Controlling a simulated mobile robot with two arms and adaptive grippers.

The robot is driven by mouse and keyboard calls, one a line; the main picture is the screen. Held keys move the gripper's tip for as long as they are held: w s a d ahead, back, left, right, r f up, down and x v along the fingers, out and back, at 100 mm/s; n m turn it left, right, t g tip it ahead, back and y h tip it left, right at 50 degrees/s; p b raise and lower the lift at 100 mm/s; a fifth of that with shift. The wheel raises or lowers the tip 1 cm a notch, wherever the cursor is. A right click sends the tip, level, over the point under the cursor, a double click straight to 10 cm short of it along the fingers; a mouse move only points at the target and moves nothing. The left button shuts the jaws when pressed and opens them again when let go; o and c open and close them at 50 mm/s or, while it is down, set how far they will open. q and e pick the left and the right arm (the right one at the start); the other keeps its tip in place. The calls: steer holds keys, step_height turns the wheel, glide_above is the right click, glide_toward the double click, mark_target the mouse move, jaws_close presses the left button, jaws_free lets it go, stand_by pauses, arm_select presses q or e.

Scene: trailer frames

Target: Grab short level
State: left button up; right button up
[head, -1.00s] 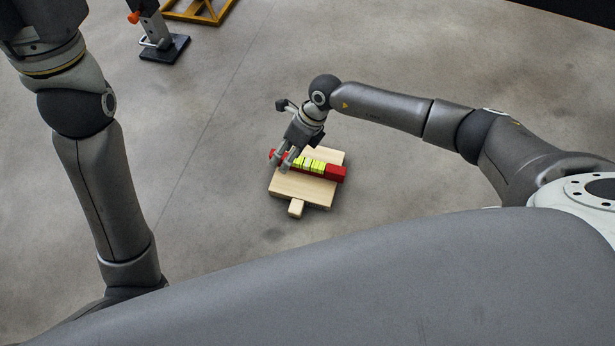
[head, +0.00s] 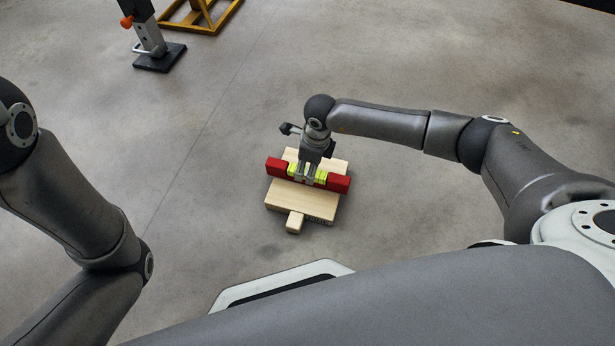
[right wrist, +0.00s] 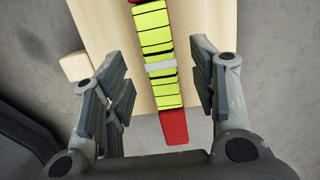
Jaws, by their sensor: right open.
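The short level (head: 336,182), red with a ribbed yellow-green middle, lies across a pale wooden block (head: 290,200) in the head view. In the right wrist view the level (right wrist: 157,60) runs up and down the picture between my fingers. My right gripper (head: 308,174) is over the level's middle and hides part of it. In the right wrist view the right gripper (right wrist: 163,85) is open, with one finger pair on each side of the level and a gap on both sides. My left arm shows at the left, but its gripper is out of view.
A wooden peg (head: 294,222) sticks out from the block's near side. A stand with a dark base (head: 160,56) and a yellow metal frame (head: 205,15) are at the upper left. The grey floor around the block is clear.

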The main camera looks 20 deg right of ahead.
steer(key=shift+w+a+f+b, duration=0.15)
steer(key=shift+f+b, duration=2.3)
steer(key=shift+f, duration=0.15)
steer(key=shift+c, duration=0.2)
steer(key=shift+r, duration=0.1)
jaws_close()
